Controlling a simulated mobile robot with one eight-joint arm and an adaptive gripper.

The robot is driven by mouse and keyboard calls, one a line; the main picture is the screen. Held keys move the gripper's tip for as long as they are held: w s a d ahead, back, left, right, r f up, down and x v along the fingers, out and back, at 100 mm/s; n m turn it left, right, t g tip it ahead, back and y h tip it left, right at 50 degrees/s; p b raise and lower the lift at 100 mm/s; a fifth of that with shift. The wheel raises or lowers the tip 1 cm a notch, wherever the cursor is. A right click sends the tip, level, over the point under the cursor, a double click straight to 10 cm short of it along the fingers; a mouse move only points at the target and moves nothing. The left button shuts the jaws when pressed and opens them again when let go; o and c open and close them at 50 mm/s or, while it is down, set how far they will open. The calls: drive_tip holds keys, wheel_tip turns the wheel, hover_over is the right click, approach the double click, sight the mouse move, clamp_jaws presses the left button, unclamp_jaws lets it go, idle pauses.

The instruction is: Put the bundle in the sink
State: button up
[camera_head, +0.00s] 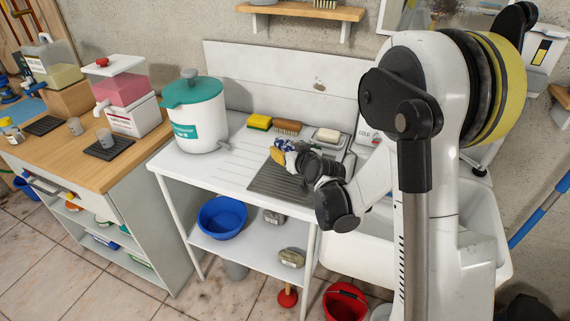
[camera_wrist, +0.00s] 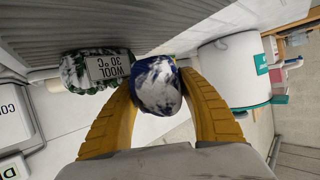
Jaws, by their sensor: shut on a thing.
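A blue and white cloth bundle (camera_wrist: 158,86) sits between the two yellow fingers of my gripper (camera_wrist: 160,80) in the wrist view, and the fingers are shut on it. In the head view the bundle (camera_head: 284,144) shows small over the grey ribbed mat; my gripper (camera_head: 280,151) partly covers it. I cannot tell how high it is above the mat. A green and white bundle with a "WOOL 30 °C" label (camera_wrist: 95,69) lies right beside it in the wrist view. The white sink (camera_head: 482,222) is at the right in the head view, largely hidden behind my arm.
A white tank with a teal lid (camera_head: 195,115) stands left on the white counter (camera_head: 225,160). A yellow sponge (camera_head: 259,122), a brush (camera_head: 288,127) and a soap dish (camera_head: 327,136) line the back. A "COLD" box (camera_head: 366,134) stands near the sink.

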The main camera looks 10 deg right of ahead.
drive_tip(key=shift+f+b, duration=1)
drive_tip(key=shift+f, duration=0.9)
drive_tip(key=shift+f, duration=0.1)
drive_tip(key=shift+f, duration=0.15)
drive_tip(key=o, duration=1.1)
drive_tip(key=shift+c, duration=0.2)
